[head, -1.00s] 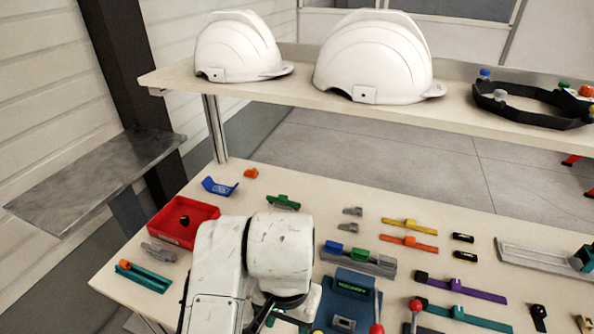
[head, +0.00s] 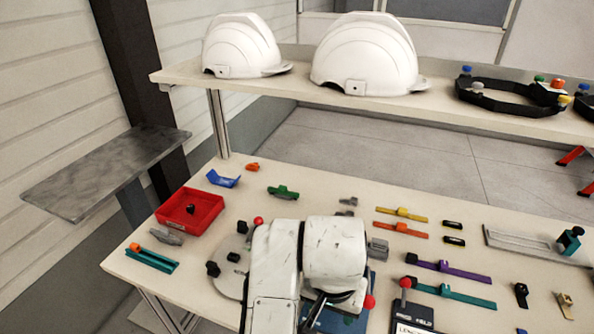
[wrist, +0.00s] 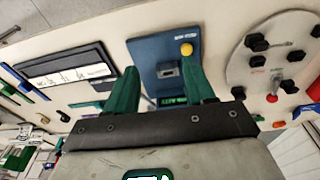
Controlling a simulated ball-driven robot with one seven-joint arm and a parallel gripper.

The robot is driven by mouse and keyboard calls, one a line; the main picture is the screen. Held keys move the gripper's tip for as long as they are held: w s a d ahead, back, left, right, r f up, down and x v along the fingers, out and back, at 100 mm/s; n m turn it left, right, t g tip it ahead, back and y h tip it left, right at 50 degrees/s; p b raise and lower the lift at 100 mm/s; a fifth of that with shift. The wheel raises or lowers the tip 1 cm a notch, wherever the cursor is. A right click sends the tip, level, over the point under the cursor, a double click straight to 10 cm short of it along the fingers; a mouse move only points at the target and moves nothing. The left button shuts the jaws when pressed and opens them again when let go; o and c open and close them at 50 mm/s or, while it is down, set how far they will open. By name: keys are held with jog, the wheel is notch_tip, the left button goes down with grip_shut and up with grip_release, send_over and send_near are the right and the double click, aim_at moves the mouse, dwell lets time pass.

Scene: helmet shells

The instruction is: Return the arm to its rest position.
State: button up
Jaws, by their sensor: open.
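My arm (head: 300,265) reaches in from the bottom of the head view, over the front middle of the workbench (head: 225,300). In the wrist view my gripper (wrist: 162,88) shows two green fingers, spread apart with nothing between them. A blue fixture block (wrist: 160,60) with a yellow knob lies on the bench beyond the fingertips. In the head view my arm hides most of that block, and the fingers cannot be made out there.
A red tray (head: 205,222) and a grey round plate (head: 228,285) lie left of my arm. Strips and small parts cover the right side, including a purple strip (head: 455,271). Two white helmets (head: 368,55) and a black ring (head: 510,104) stand on the raised shelf (head: 440,110).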

jog(key=d+f+t+h, duration=0.2)
jog(key=d, duration=1.3)
jog(key=shift+n+h, duration=0.3)
jog(key=shift+n, duration=0.6)
jog(key=s+d+f, duration=0.1)
jog(key=d, duration=0.1)
jog(key=s+d+f, duration=0.1)
jog(key=s+d, duration=0.1)
jog(key=d, duration=0.1)
jog(key=s+d+f, duration=0.1)
jog(key=d+f, duration=0.1)
jog(key=d, duration=0.1)
jog(key=shift+s+d, duration=0.15)
jog(key=shift+s, duration=0.1)
jog(key=s+a+f+n+g+y, duration=0.1)
jog(key=s+f, duration=0.3)
jog(key=s, duration=0.5)
jog(key=s+a+f+n+g+y, duration=0.1)
jog(key=s+f, duration=0.4)
jog(key=s, duration=0.5)
jog(key=shift+a+f+y, duration=0.15)
jog(key=shift+f+y, duration=0.05)
jog(key=shift+y, duration=0.4)
